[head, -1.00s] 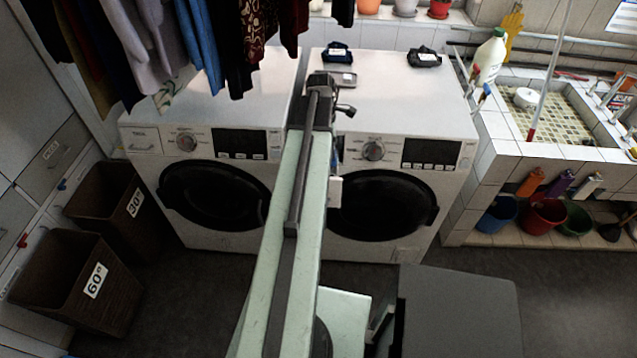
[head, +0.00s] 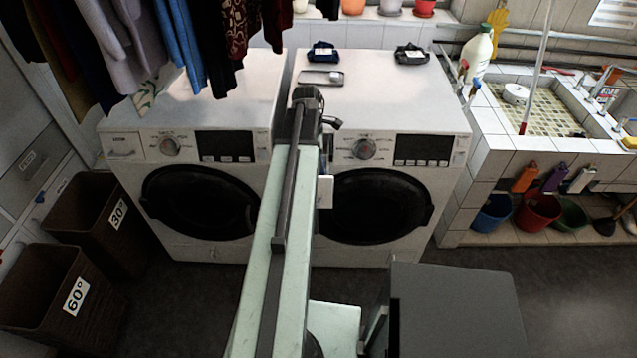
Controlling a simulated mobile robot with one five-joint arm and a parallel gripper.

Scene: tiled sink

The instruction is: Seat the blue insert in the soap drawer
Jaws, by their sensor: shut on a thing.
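My arm reaches forward over the front of the right washing machine (head: 410,105). Its end and my gripper are hidden behind my own arm links, so I cannot see the jaws. The blue insert cannot be made out in this view. The right machine's soap drawer area, left of its dial, is mostly covered by my arm. A small white block (head: 325,191) shows just right of my arm, below the panel. I cannot tell whether it is part of a drawer. The left washing machine (head: 255,90) has a closed drawer front (head: 123,146) at its panel's left end.
Clothes hang above the left one. Two baskets (head: 95,215) stand at left. The tiled sink (head: 545,105) is at right. Dark floor lies in front.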

